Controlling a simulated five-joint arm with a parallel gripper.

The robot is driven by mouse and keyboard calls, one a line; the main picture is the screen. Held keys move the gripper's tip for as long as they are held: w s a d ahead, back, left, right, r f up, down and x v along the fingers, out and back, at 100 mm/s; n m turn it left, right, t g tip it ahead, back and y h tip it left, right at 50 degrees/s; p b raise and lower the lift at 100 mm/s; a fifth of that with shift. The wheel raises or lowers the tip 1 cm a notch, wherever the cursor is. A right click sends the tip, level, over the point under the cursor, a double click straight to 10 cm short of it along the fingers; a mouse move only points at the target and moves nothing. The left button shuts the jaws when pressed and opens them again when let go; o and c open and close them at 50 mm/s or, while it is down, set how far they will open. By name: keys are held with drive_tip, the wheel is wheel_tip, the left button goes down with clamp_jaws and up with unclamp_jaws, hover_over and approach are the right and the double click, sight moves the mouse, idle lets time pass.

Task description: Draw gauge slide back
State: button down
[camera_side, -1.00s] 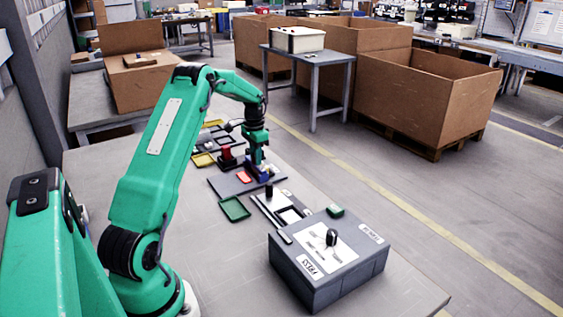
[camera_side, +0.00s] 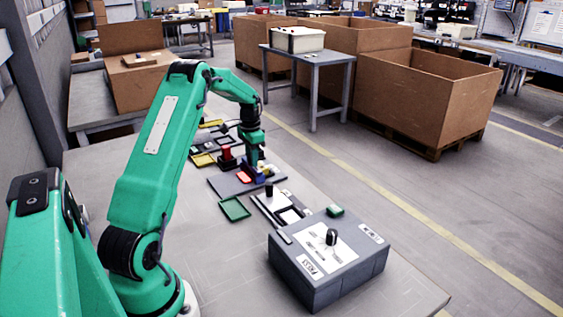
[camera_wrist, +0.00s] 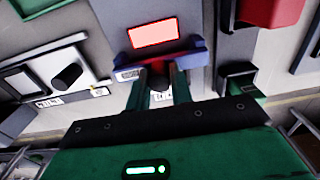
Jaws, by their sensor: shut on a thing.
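The gauge (camera_side: 243,177) sits on a dark grey base plate (camera_side: 222,186) beyond the green tray, with a lit red display. The wrist view shows the display (camera_wrist: 154,33) ahead of a blue slide block (camera_wrist: 199,57) with a reddish end. My gripper (camera_side: 254,170) is low over the plate, at the blue part. In the wrist view its two green fingers (camera_wrist: 160,75) point at the block's near side and are shut on a part of it. The gripped part is mostly hidden between the fingers.
A green tray (camera_side: 234,209), a plate with a black knob (camera_side: 269,190) and a large grey switch box (camera_side: 318,278) stand nearer. A red block (camera_side: 227,153) and yellow trays (camera_side: 202,160) lie beyond.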

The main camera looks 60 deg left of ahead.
drive_tip(key=shift+s+f, duration=0.2)
drive_tip(key=shift+s, duration=1.55)
drive_tip(key=shift+s+f, duration=0.2)
drive_tip(key=shift+s, duration=1.55)
drive_tip(key=shift+s+f, duration=0.2)
drive_tip(key=shift+s, duration=1.55)
drive_tip(key=c, duration=1.2)
unclamp_jaws()
drive_tip(key=shift+o, duration=0.2)
drive_tip(key=shift+d, duration=0.1)
drive_tip(key=shift+w+d, duration=0.1)
drive_tip(key=shift+r, duration=0.15)
wheel_tip(320, 180, up, 7)
drive_tip(key=shift+a, duration=0.2)
drive_tip(key=shift+w, duration=0.1)
